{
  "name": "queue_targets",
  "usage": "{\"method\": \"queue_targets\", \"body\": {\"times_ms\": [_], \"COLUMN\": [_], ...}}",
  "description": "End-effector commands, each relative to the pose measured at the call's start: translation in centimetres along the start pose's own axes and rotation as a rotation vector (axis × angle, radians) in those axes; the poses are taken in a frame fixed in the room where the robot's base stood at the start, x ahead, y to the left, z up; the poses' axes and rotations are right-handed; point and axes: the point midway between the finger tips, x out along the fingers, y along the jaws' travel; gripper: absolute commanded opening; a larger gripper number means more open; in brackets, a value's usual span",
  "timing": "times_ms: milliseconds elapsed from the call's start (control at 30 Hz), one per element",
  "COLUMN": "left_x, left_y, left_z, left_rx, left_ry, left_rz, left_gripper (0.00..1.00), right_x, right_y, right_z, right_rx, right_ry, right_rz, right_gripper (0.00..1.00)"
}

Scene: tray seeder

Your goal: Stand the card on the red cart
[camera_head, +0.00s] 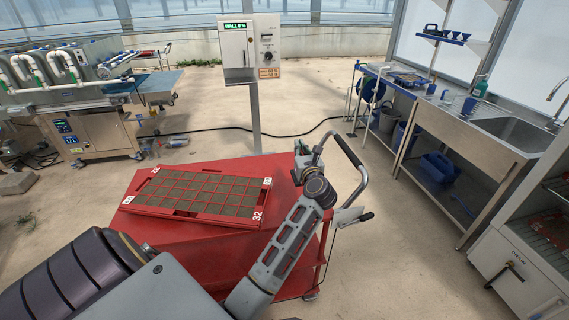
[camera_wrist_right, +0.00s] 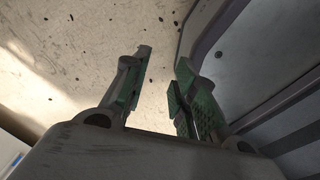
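The red cart (camera_head: 190,243) stands in front of me in the head view. A red seed tray (camera_head: 128,204) with dark filled cells and white number labels lies on its top. My left gripper (camera_head: 303,151) is over the cart's far right part, near the grey push handle. It is small and partly hidden by my wrist, so its fingers and any hold are unclear. I cannot make out a card for sure. My right gripper (camera_wrist_right: 165,62) is open in the right wrist view, its green-padded fingers apart with only floor seen between them. It is not seen in the head view.
A post-mounted box (camera_head: 250,50) with a "WALL 0 %" display stands behind the cart. A steel sink bench (camera_head: 480,140) is at the right, a machine (camera_head: 88,133) at the left. A black cable crosses the floor. My left arm covers the cart's front.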

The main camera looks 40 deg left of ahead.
Motion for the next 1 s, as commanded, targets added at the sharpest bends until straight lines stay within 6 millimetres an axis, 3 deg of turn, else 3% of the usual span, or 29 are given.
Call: {"method": "queue_targets", "body": {"times_ms": [200,400,833,1000], "left_x": [0.0,0.0,0.0,0.0], "left_y": [0.1,0.0,0.0,0.1], "left_z": [-3.0,-5.0,-5.5,-6.8], "left_rx": [0.006,0.003,0.001,0.004], "left_ry": [0.0,-0.001,-0.001,-0.001], "left_rz": [0.0,-0.001,0.0,0.0], "left_gripper": [0.0,0.0,0.0,0.0], "right_x": [0.2,0.2,0.2,0.2], "right_y": [-0.2,-0.3,-0.6,-0.5], "right_z": [-1.4,-1.2,0.4,0.5], "right_rx": [0.002,0.003,0.002,0.001], "right_ry": [0.016,0.015,-0.003,-0.004], "right_rz": [-0.002,-0.002,-0.005,-0.004], "right_gripper": [0.28,0.28,0.28,0.28]}}
